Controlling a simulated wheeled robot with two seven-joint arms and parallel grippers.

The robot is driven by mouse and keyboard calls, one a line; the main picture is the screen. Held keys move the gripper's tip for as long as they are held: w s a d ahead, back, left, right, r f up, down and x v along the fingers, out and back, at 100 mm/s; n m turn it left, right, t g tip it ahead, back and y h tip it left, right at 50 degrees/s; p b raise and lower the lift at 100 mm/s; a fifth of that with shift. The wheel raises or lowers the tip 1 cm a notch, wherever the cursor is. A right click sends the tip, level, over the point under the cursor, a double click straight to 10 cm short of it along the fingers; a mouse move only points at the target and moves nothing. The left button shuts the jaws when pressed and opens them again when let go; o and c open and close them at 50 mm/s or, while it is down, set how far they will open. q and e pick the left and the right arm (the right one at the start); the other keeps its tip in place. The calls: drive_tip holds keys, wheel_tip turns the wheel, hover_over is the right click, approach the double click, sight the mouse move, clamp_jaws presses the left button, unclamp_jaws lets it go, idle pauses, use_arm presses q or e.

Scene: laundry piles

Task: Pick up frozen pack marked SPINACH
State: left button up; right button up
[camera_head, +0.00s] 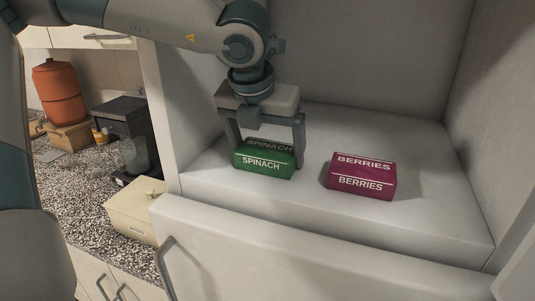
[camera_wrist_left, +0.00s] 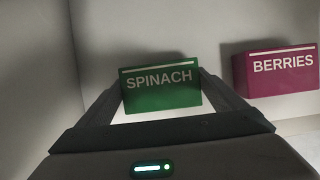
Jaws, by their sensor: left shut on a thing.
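The green SPINACH pack (camera_head: 262,163) lies on the white shelf of the compartment, left of centre. It also shows in the left wrist view (camera_wrist_left: 161,92), between the two fingers. My left gripper (camera_head: 269,152) reaches down from above and is shut on the SPINACH pack, one finger at each end. The pack looks level and at about shelf height; I cannot tell whether it is clear of the shelf. My right gripper is not in view.
A magenta BERRIES pack (camera_head: 361,183) lies right of the SPINACH pack, a gap apart. Compartment walls stand left, right and behind. A white front panel (camera_head: 300,240) with a handle is in front. A speckled counter (camera_head: 85,190) with a cream box (camera_head: 137,208) is at left.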

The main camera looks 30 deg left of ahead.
sight(268, 148)
use_arm(q)
drive_tip(key=shift+r, duration=0.55)
wheel_tip(268, 148, up, 6)
drive_tip(key=shift+r+b, duration=0.15)
drive_tip(key=shift+b, duration=1.1)
wheel_tip(268, 148, up, 3)
drive_tip(key=shift+f, duration=0.15)
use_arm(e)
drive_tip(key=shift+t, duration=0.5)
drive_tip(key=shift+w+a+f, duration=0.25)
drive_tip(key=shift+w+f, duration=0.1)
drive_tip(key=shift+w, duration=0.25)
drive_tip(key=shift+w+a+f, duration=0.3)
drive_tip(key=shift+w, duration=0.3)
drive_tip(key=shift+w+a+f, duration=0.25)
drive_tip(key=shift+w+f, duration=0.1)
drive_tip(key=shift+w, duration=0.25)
use_arm(q)
drive_tip(key=shift+s+f, duration=0.1)
drive_tip(key=shift+s, duration=0.05)
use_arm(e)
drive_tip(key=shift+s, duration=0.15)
